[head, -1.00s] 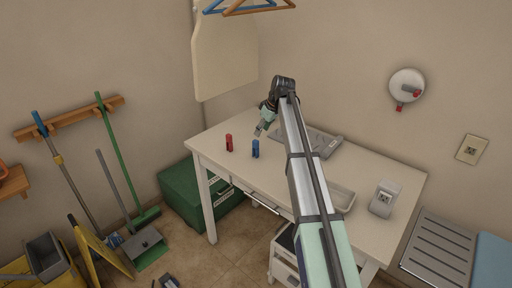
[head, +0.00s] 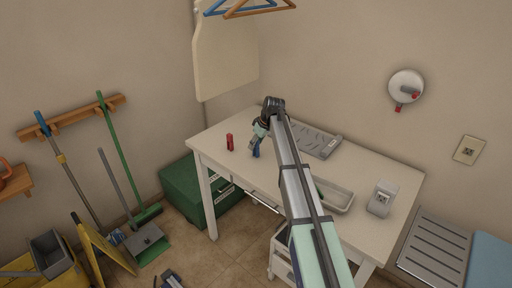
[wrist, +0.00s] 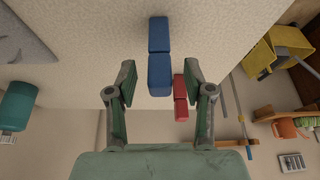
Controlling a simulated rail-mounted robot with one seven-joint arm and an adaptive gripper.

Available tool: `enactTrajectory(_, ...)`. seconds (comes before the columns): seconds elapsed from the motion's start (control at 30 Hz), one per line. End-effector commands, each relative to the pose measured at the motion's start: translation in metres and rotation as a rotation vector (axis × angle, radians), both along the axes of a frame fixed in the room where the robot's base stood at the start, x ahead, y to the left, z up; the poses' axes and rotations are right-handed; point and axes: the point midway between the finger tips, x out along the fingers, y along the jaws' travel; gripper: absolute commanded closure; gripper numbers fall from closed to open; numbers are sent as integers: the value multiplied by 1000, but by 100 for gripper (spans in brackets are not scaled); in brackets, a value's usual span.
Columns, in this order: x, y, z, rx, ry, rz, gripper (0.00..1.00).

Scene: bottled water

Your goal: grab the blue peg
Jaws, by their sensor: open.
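The blue peg (head: 255,149) stands upright on the white table (head: 370,171), near its front left part. In the wrist view the blue peg (wrist: 159,70) lies between the two open fingers of my gripper (wrist: 160,85), with a gap on each side. My gripper (head: 258,138) is right at the peg in the head view and partly covers it. The red peg (head: 230,142) stands a little to the left on the table. In the wrist view the red peg (wrist: 180,98) shows beside the blue one, close to the right finger.
A grey tray (head: 318,143) lies behind my arm, and a pale bin (head: 338,199) and a small white device (head: 382,198) stand to the right. A green box (head: 190,190) is on the floor at the table's left. The table's left end is mostly clear.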

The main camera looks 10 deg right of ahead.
Motion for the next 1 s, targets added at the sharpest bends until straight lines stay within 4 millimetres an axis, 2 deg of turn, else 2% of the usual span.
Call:
enactTrajectory(0.1, 0, 0, 0, 0, 0, 0, 48)
enactTrajectory(0.17, 0, 0, 0, 0, 0, 0, 66)
enactTrajectory(0.23, 0, 0, 0, 0, 0, 0, 90)
enactTrajectory(0.27, 0, 0, 0, 0, 0, 0, 97)
enactTrajectory(0.73, 0, 0, 2, 1, 1, 0, 96)
enactTrajectory(0.87, 0, 0, 10, 1, 1, 0, 96)
enactTrajectory(1.0, 1, 0, 26, 0, -2, 1, 96)
